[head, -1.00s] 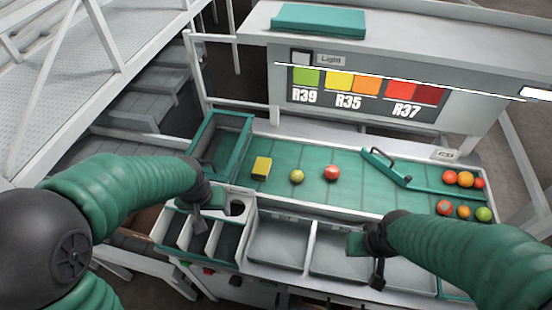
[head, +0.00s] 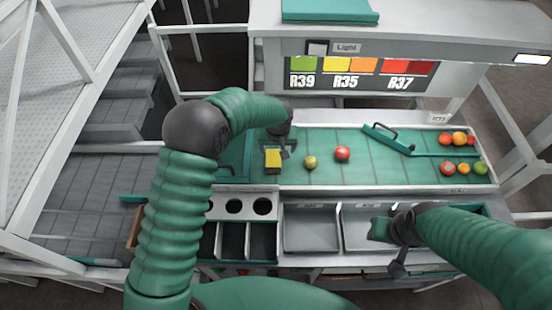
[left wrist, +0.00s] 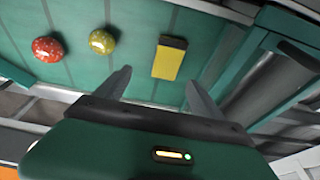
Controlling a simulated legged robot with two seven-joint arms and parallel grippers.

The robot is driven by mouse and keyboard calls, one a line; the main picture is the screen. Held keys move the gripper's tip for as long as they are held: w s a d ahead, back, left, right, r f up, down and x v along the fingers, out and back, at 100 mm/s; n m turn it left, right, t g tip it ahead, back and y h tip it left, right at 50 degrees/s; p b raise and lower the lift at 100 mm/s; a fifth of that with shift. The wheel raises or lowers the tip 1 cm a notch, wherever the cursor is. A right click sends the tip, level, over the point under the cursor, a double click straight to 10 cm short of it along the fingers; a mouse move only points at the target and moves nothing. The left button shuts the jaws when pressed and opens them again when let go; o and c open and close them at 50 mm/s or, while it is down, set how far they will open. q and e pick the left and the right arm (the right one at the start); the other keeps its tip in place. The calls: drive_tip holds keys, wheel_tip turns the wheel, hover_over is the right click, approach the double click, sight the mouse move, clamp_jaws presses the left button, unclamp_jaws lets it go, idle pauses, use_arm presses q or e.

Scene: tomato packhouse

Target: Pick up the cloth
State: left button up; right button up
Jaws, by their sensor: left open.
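A small yellow block-like piece with a dark end, probably the cloth (head: 273,160), lies on the green belt near its left end. It also shows in the left wrist view (left wrist: 169,62), ahead of the fingertips and between their lines. My left gripper (head: 284,144) is open and empty, over the belt right by the yellow piece. Its two fingers (left wrist: 158,86) show apart in the left wrist view, and I see no contact. My right gripper (head: 388,245) hangs over the front bins; its jaw opening is not clear.
A yellow-green tomato (head: 310,162) and a red tomato (head: 342,153) lie right of the yellow piece. A green diverter bar (head: 388,138) and several more tomatoes are farther right. Grey bins (head: 311,232) and a panel with round holes (head: 234,207) line the front.

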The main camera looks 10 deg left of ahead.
sight(272, 159)
use_arm(q)
drive_tip(key=x, duration=0.3)
drive_tip(key=shift+w+f, duration=0.2)
drive_tip(key=shift+f, duration=0.1)
drive_tip(key=a+f+p, duration=0.1)
drive_tip(key=a+f, duration=0.1)
drive_tip(key=f, duration=0.1)
drive_tip(key=a+f+p, duration=0.1)
drive_tip(key=f, duration=0.1)
drive_tip(key=shift+p, duration=0.35)
drive_tip(key=shift+w+f, duration=0.15)
drive_tip(key=shift+f, duration=0.15)
drive_tip(key=shift+d+f, duration=0.1)
drive_tip(key=shift+d, duration=0.2)
drive_tip(key=shift+w+d, duration=0.1)
drive_tip(key=shift+d, duration=0.5)
drive_tip(key=shift+c, duration=0.6)
drive_tip(key=shift+d, duration=0.15)
drive_tip(key=shift+c, duration=2.4)
drive_tip(key=shift+a, duration=0.4)
drive_tip(key=c, duration=0.5)
drive_tip(key=shift+a, duration=0.4)
drive_tip(key=c, duration=0.3)
drive_tip(key=shift+d, duration=0.1)
drive_tip(key=shift+c, duration=0.2)
use_arm(e)
drive_tip(key=r, duration=0.1)
drive_tip(key=a+r, duration=0.1)
drive_tip(key=r, duration=0.1)
drive_tip(key=shift+a, duration=0.25)
